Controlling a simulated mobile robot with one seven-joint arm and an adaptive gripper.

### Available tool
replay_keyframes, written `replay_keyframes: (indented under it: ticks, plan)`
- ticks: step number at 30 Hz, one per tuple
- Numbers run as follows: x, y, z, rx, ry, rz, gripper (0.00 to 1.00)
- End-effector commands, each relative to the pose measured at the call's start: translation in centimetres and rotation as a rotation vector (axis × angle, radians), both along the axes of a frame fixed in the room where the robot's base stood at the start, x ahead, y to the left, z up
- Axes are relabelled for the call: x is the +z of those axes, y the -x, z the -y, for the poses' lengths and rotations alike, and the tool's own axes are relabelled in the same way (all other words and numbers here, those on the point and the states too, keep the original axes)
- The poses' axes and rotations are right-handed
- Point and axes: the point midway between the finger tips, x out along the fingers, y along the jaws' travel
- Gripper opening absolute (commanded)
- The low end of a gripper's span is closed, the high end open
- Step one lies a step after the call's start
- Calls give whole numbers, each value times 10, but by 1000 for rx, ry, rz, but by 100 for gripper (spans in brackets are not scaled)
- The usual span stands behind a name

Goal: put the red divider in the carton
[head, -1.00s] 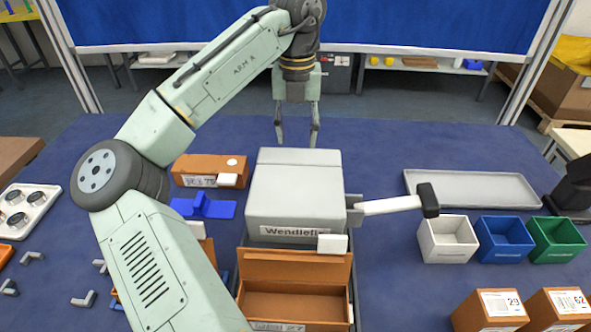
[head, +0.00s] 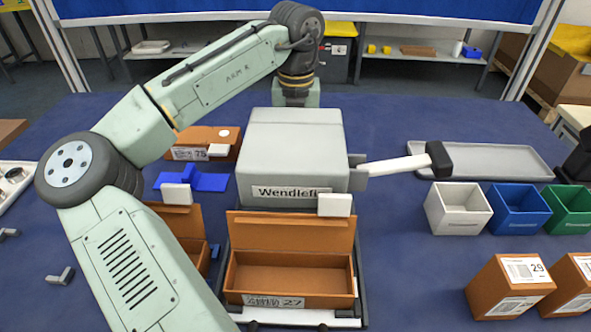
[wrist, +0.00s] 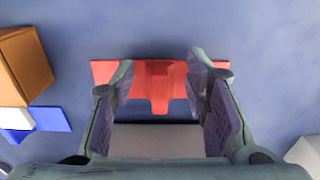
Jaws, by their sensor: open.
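The red divider (wrist: 158,80) shows only in the wrist view, lying flat on the blue table with a wide bar and a short stem. My gripper (wrist: 158,72) is open above it, with a finger on each side of the stem; I cannot tell whether they touch it. In the head view the fingers and the divider are hidden behind the grey Wendlefi machine (head: 293,150). An open brown carton (head: 290,250) marked 27 stands in front of the machine and looks empty.
A second open carton (head: 180,220) is partly behind my arm. A blue divider (head: 205,182) and a closed carton (head: 205,140) lie left of the machine. A white handle (head: 397,165) juts right. Small bins (head: 458,210) and cartons (head: 510,285) stand at right.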

Motion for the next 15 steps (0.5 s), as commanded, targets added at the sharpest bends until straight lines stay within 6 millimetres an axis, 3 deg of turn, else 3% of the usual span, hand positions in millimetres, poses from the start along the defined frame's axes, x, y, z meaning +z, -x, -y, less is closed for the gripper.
replay_keyframes:
  ticks: [8,15]
  plan:
    - [-1,0,0,0,1,0,42]
    - [-1,0,0,0,1,0,28]
